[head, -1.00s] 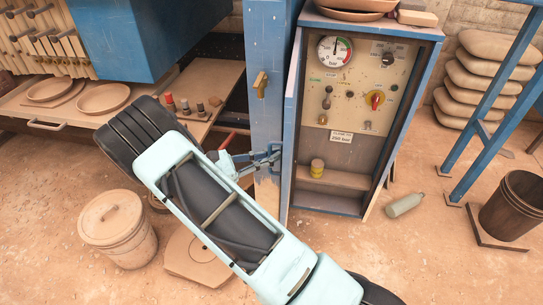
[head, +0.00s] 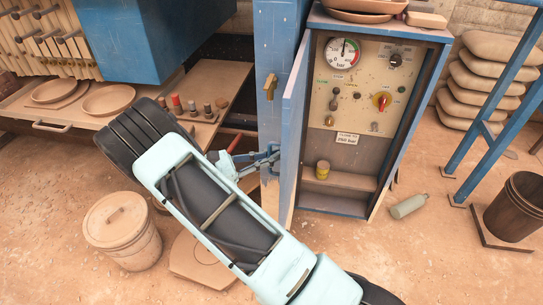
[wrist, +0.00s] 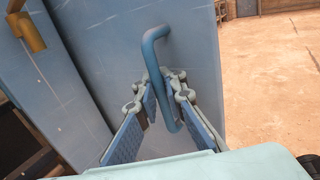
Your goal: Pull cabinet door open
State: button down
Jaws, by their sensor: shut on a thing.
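The control cabinet (head: 376,205) is blue, and its front stands open. Its blue door (head: 293,135) is swung out at the cabinet's left side and shows nearly edge-on in the head view. In the wrist view the door's outer face (wrist: 195,50) carries a blue bar handle (wrist: 150,50). My gripper (head: 274,156) is at the door's left side, and its fingers in the wrist view (wrist: 163,82) are shut around the lower part of the handle. My arm hides part of the floor below.
A blue post (head: 272,45) with a brass latch (head: 270,87) stands close left of the door. A lidded bucket (head: 122,230) and a bench with small bottles (head: 192,106) are at left.

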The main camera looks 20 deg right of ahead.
jog(key=c, duration=2.2)
grip_release()
jog(key=shift+s+a, duration=0.15)
jog(key=shift+s, duration=0.1)
jog(key=shift+o, duration=0.6)
jog(key=shift+w, duration=0.1)
jog(key=s+a, duration=0.1)
jog(key=a, duration=1.1)
jog(key=shift+s, duration=0.3)
